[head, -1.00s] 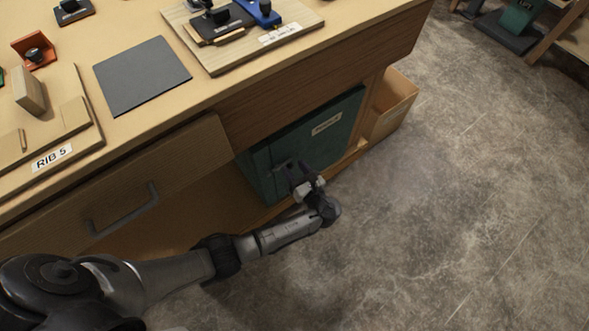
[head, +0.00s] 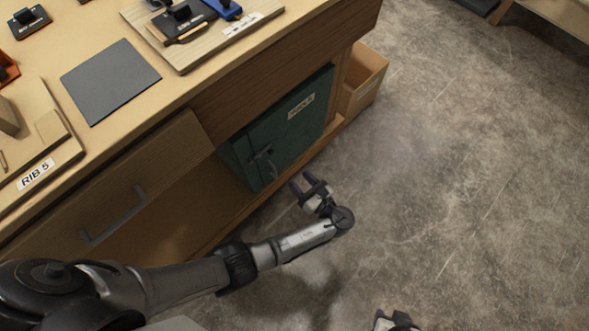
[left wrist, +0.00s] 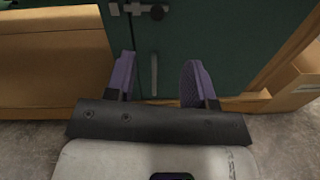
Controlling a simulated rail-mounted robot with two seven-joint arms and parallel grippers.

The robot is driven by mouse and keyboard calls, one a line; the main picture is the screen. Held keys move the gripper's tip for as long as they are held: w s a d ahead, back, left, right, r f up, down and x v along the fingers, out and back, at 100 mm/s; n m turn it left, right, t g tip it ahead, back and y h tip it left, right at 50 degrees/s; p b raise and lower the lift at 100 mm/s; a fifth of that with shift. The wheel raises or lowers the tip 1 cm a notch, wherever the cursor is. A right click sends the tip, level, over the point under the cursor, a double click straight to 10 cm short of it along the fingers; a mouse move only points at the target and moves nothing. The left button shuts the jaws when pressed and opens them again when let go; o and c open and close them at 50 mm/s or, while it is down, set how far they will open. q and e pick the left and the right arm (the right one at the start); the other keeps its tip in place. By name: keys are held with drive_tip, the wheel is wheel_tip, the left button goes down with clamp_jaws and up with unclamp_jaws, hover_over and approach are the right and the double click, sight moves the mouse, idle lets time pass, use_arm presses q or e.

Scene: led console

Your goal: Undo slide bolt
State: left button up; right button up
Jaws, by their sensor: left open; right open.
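A dark green cabinet (head: 293,133) stands on the shelf under the workbench. Its door carries a small metal slide bolt (head: 263,152) with a grey pull handle (head: 272,169) below. In the left wrist view the slide bolt (left wrist: 138,9) with its round knob is at the top edge, partly cut off, and the handle (left wrist: 154,75) hangs upright between my fingers. My left gripper (head: 301,180) is open and empty, in front of the door and below the bolt, apart from it. My right gripper (head: 394,318) shows only partly at the bottom edge; its jaws are open.
The workbench drawer (head: 110,190) is left of the cabinet. A wooden box (head: 363,80) stands at its right. A grey mat (head: 110,80) and a board with clamps (head: 180,60) lie on the bench. The floor (head: 460,170) at right is clear.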

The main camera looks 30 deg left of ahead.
use_arm(q)
drive_tip(key=shift+v, duration=0.85)
